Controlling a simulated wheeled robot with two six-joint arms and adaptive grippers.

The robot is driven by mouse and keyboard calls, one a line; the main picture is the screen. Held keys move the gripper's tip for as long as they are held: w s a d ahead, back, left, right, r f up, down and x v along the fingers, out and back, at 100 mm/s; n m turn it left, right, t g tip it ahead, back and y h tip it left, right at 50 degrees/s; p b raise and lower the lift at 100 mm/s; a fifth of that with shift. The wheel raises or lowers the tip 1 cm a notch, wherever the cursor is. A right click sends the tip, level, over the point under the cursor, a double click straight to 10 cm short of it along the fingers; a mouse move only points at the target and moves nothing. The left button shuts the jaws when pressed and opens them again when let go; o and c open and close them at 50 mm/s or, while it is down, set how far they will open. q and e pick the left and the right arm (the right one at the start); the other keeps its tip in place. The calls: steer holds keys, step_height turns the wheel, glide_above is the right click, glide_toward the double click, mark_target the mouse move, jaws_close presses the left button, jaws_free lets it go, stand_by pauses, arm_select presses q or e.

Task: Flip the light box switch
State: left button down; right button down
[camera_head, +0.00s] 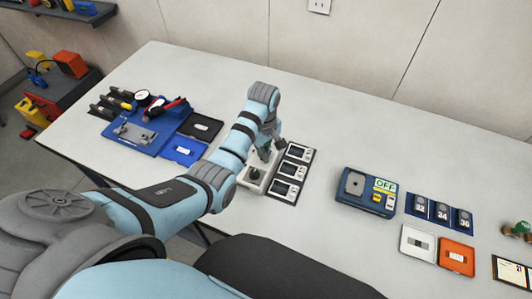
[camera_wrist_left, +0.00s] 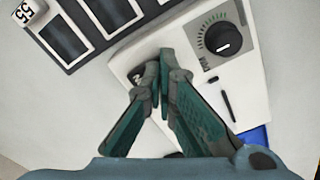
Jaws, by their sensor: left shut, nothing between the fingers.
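The white light box (camera_head: 248,184) stands on the table under my left arm, mostly hidden by it in the head view. In the left wrist view the light box (camera_wrist_left: 232,72) shows a round black dial knob (camera_wrist_left: 222,38) with a grey scale and two narrow dark slots. A small dark part (camera_wrist_left: 137,77) on its top lies beside my fingertips, partly covered; I cannot tell whether it is the switch or which way it is set. My left gripper (camera_wrist_left: 160,64) is shut and empty, its tips over the box top. It also shows in the head view (camera_head: 266,154). My right gripper is out of view.
A dark-framed panel with several windows (camera_head: 291,172) lies close to the right of the box. A blue device marked OFF (camera_head: 366,192) stands further right. A blue tray with tools (camera_head: 138,133) is at left. The table's back middle is clear.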

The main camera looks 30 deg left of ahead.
arm_select(q)
step_height(320, 180, up, 2)
steer(key=shift+w+r+p, duration=0.1)
steer(key=shift+r+p, duration=0.15)
steer(key=shift+p, duration=0.7)
steer(key=shift+r, duration=0.35)
steer(key=shift+r+b, duration=0.3)
steer(key=shift+r, duration=1.5)
